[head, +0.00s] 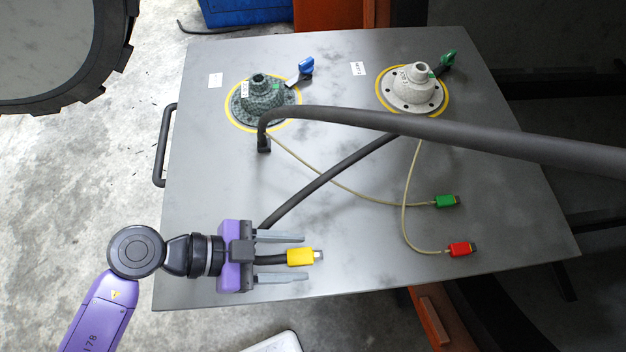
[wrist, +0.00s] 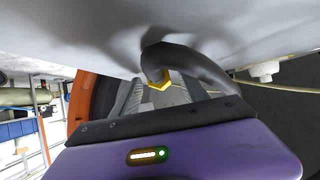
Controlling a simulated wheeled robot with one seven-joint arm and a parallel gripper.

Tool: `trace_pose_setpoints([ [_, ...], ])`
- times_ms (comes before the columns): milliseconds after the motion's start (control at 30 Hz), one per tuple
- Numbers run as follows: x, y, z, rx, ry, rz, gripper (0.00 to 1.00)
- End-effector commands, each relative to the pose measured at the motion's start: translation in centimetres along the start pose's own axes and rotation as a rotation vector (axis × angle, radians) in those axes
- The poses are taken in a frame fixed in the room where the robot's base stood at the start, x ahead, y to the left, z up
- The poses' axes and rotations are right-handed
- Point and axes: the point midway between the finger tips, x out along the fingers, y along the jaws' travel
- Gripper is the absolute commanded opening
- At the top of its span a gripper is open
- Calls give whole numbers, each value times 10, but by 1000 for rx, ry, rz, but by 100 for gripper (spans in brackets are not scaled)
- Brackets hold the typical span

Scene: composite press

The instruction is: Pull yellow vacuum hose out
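The yellow hose end (head: 300,257) is a yellow fitting with a pale tip, on the end of a dark hose (head: 325,178). My purple gripper (head: 305,256) is open, with one finger on each side of the yellow fitting and visible gaps in the head view. The gripper body hides part of the hose's bend. In the wrist view the dark hose (wrist: 190,62) curves in front of my gripper (wrist: 163,95), with the yellow fitting (wrist: 160,82) partly hidden behind it. I cannot tell whether its other end is attached.
A thick dark pipe (head: 430,128) arches across above the table. Two round moulds, one dark green (head: 260,95) and one pale (head: 415,92), stand at the back. Thin cables end in a green plug (head: 446,201) and a red plug (head: 461,249) at the right. A handle (head: 160,145) sticks out left.

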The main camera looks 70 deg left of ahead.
Motion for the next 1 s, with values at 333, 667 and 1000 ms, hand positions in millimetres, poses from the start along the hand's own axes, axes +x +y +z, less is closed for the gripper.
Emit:
trace_pose_setpoints([
  [333,-18,0,0,-1,0,-2,52],
  [667,-68,0,0,0,-1,-2,52],
  [1000,-78,0,0,0,0,0,52],
])
